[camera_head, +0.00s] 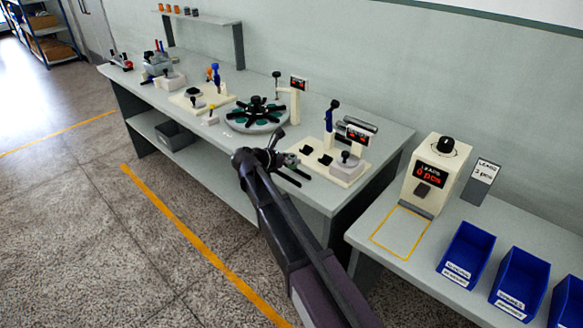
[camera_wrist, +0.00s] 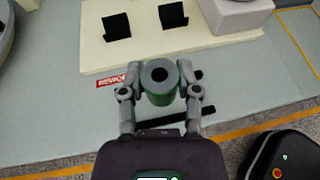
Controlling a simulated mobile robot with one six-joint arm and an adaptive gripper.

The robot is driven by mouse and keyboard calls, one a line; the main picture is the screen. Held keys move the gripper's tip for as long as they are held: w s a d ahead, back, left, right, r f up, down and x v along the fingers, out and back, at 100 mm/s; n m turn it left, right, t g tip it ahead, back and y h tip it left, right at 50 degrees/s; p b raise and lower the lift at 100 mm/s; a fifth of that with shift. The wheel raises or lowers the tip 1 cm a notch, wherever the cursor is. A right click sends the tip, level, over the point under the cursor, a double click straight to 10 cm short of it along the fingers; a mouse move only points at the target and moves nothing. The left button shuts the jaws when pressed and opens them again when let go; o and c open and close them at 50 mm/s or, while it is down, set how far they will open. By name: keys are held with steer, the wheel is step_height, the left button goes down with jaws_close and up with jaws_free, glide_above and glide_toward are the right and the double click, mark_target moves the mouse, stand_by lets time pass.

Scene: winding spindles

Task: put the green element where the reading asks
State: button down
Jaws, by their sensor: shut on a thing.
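In the wrist view my gripper (camera_wrist: 159,82) is shut on the green element (camera_wrist: 160,96), a short green cylinder with a grey top and a dark central hole. It is held above the bench top, just in front of the cream fixture base (camera_wrist: 95,50) with two black V-shaped rests (camera_wrist: 117,26). In the head view my gripper (camera_head: 285,168) is at the bench's front edge, beside that cream fixture (camera_head: 345,172); I cannot make out the element there. The fixture's small display (camera_head: 357,135) has red text too small to read.
A turntable with black arms (camera_head: 257,113) stands left of the fixture. On the right bench are a counter (camera_head: 432,175) reading "LEADS 0 pcs", a "LEADS 3 pcs" card (camera_head: 483,172), an empty yellow outlined square (camera_head: 401,232), and labelled blue bins (camera_head: 466,255), (camera_head: 520,283).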

mark_target(289, 167)
steer(key=shift+f+b, duration=1.65)
steer(key=shift+f, duration=0.1)
steer(key=shift+f, duration=0.15)
steer(key=shift+c, duration=1.6)
jaws_free()
steer(key=shift+r, duration=0.2)
steer(key=shift+s+a+r+p, duration=0.3)
steer(key=shift+s+a+p, duration=0.05)
steer(key=shift+a, duration=0.05)
steer(key=p+v, duration=0.4)
steer(key=v, duration=0.6)
steer(key=shift+s+a, duration=0.2)
steer(key=shift+a, duration=0.1)
steer(key=shift+d+r, duration=0.1)
